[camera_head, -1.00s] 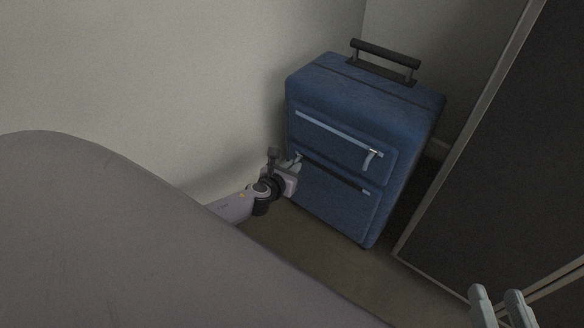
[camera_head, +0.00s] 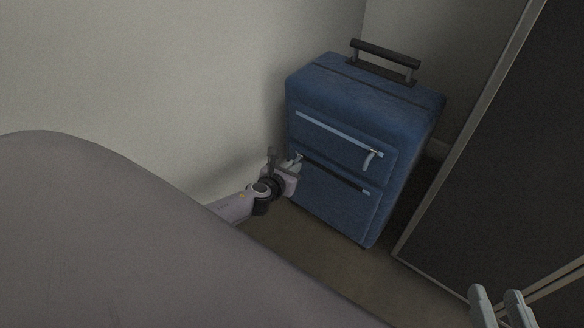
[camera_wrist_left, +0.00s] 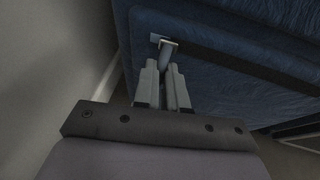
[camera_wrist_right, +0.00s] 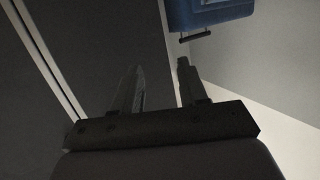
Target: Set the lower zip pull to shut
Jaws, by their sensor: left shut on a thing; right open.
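A blue suitcase (camera_head: 365,108) stands upright against the wall. Its lower zip (camera_head: 335,175) is a dark slanting line with a small pale piece at its right end. My left gripper (camera_head: 297,161) is at the left end of this zip. In the left wrist view its fingers (camera_wrist_left: 164,68) are shut on the lower zip pull (camera_wrist_left: 168,50), a small grey tab partly hidden between them. The upper zip (camera_head: 338,134) shows a pale band, with its pull (camera_head: 372,158) hanging at the right end. My right gripper (camera_head: 498,293) is open and empty, away from the suitcase.
A pale wall (camera_head: 180,80) rises close on the left of the suitcase. A dark framed panel (camera_head: 480,150) leans at the right. A big grey rounded surface fills the lower left. Some bare floor (camera_head: 320,255) shows in front of the suitcase.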

